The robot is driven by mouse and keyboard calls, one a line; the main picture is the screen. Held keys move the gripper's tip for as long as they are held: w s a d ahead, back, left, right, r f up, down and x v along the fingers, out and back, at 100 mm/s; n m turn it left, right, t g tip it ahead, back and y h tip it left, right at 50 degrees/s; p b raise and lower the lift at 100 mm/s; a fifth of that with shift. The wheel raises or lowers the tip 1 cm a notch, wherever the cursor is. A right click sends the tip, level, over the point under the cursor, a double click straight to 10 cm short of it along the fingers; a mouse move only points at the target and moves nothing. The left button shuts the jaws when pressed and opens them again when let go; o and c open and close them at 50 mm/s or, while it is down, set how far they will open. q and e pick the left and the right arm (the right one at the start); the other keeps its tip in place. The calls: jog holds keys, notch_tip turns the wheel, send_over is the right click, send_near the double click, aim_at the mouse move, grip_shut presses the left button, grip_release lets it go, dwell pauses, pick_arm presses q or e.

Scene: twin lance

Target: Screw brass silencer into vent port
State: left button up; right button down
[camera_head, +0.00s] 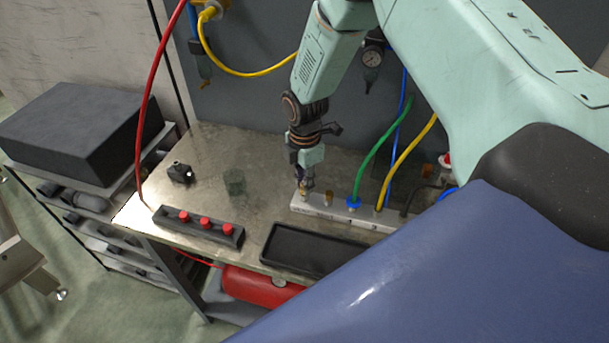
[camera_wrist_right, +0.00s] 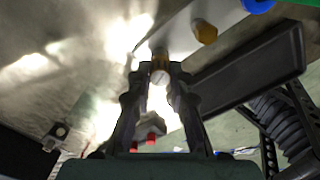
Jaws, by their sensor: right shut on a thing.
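My right gripper (camera_head: 305,184) is over the left end of the pale grey valve manifold (camera_head: 362,218). In the right wrist view my right gripper (camera_wrist_right: 160,76) is shut on a small brass silencer (camera_wrist_right: 160,62), held between the fingertips. The held silencer is small and partly hidden in the head view, at the manifold's left end. I cannot tell whether it is seated in a port. A second brass fitting (camera_head: 327,198) stands upright on the manifold just right of the gripper; it also shows in the right wrist view (camera_wrist_right: 205,32). My left gripper is not in view.
Blue, green and yellow hoses (camera_head: 372,160) rise from the manifold, right of the gripper. An empty black tray (camera_head: 315,251) lies in front. A black holder with red knobs (camera_head: 199,226) and a small dark block (camera_head: 180,173) are left.

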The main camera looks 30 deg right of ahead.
jog(key=m+p, duration=0.1)
jog(key=m, duration=0.3)
jog(key=shift+r+m+p, duration=0.1)
jog(key=shift+m+p, duration=0.2)
jog(key=shift+p, duration=0.05)
jog(key=m+p, duration=0.1)
jog(key=m, duration=0.2)
jog(key=shift+m, duration=0.3)
jog(key=m, duration=0.3)
jog(key=shift+m, duration=0.4)
jog(key=c, duration=1.4)
grip_release()
